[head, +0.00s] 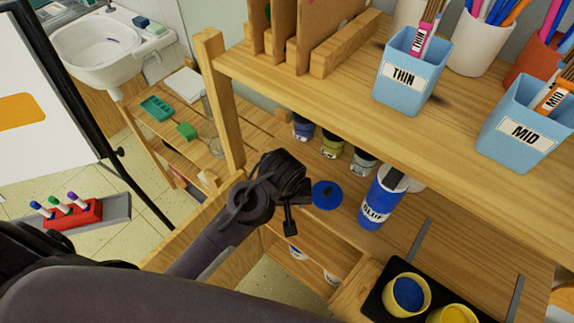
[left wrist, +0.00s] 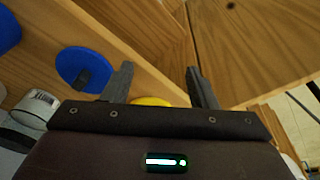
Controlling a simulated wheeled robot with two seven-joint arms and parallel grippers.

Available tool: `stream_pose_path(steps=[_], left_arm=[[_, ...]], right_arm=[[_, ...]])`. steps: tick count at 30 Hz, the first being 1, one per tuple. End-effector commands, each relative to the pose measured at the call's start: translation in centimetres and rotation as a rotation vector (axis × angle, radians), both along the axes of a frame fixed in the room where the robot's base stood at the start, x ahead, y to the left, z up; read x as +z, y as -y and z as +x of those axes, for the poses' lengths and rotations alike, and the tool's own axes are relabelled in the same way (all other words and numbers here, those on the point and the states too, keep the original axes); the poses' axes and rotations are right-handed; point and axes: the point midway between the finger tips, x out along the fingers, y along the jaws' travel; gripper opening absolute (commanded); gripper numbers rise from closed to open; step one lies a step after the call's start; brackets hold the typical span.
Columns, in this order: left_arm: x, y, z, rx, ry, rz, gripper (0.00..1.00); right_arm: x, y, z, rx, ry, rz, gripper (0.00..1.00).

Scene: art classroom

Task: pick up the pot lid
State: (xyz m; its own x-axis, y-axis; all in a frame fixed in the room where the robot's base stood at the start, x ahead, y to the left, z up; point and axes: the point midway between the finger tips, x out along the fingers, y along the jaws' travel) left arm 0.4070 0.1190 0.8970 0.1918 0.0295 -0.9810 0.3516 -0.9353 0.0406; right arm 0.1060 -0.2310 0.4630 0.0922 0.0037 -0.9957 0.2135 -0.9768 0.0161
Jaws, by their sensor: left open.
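The pot lid (head: 326,196), a blue disc with a small dark knob, lies on the wooden shelf board left of the blue-labelled bottle. In the left wrist view a blue disc with a dark knob (left wrist: 70,62) lies just left of the left finger and looks like the same lid. My left gripper (head: 294,212) is beside the lid, on its left in the head view. Its two fingers (left wrist: 160,72) are apart with nothing between them. I cannot tell its exact height above the board. My right gripper is not in view.
The bottle (head: 377,203) stands close to the lid. Several small jars (head: 331,146) stand behind. The upper shelf (head: 345,91) overhangs, bearing blue brush holders (head: 405,90).

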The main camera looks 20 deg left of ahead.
Motion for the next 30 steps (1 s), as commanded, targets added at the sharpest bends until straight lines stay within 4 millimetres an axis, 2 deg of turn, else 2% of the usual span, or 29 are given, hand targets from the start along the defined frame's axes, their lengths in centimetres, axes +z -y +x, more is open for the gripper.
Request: stream_pose_path(steps=[11,18,21,24,30], left_arm=[[1.9,1.6,5.0,0.371,0.025,0.106,0.53],[4.5,0.8,9.1,0.726,0.148,0.234,0.53],[5.2,0.4,10.0,0.818,0.191,0.261,0.53],[5.0,0.0,10.3,0.859,0.209,0.274,0.53],[3.1,-1.0,10.8,0.865,0.211,0.274,0.53]], right_arm=[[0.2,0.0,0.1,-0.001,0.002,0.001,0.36],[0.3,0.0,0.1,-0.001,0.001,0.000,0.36],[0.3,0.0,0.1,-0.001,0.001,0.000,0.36],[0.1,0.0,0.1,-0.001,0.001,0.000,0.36],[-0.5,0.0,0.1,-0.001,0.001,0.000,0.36]])
